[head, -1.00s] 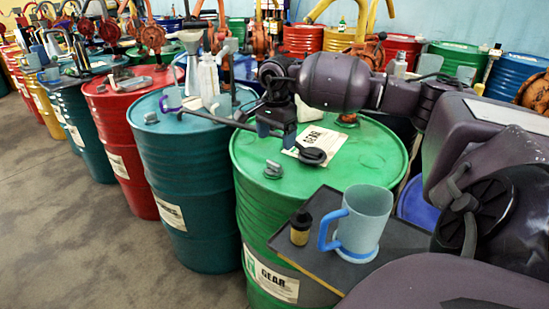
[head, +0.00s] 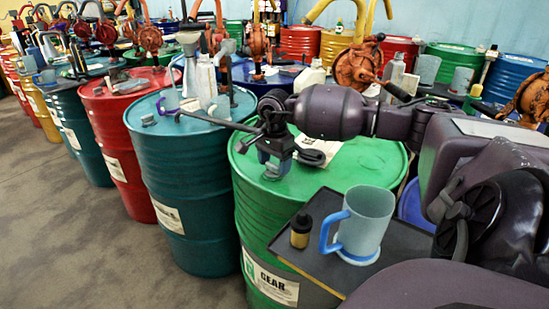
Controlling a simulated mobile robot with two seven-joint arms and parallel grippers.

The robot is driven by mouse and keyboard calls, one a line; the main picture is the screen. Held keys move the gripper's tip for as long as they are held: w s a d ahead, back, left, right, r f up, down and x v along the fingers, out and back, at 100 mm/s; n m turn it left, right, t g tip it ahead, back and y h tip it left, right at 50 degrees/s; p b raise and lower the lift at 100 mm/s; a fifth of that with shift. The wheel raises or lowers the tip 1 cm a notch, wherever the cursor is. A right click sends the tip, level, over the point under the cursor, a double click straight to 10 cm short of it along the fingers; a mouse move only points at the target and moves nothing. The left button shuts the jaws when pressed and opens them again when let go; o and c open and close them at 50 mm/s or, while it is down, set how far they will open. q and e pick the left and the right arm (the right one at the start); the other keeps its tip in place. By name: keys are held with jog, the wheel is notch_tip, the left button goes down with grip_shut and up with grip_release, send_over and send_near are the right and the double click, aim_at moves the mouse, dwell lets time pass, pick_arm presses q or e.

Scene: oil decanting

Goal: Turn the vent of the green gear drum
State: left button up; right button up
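The green gear drum (head: 262,212) stands in the middle of the head view, with a "GEAR" label (head: 272,284) on its side. Its vent, a small grey knob (head: 271,175), is on the drum's top near the left rim. My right gripper (head: 274,168) is over the vent, pointing down, fingers apart with one on either side of the knob. The fingers partly hide the vent, and I cannot tell whether they touch it. A dark round fitting (head: 313,157) lies to the right of the gripper. My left gripper is not in view.
A dark tray (head: 400,243) at the drum's front right holds a blue-handled mug (head: 365,222) and a small black-capped bottle (head: 301,231). A teal drum (head: 180,170) stands close on the left, with a long dark rod (head: 215,122) over its top. Floor is clear at left.

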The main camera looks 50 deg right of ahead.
jog(key=c, duration=0.6)
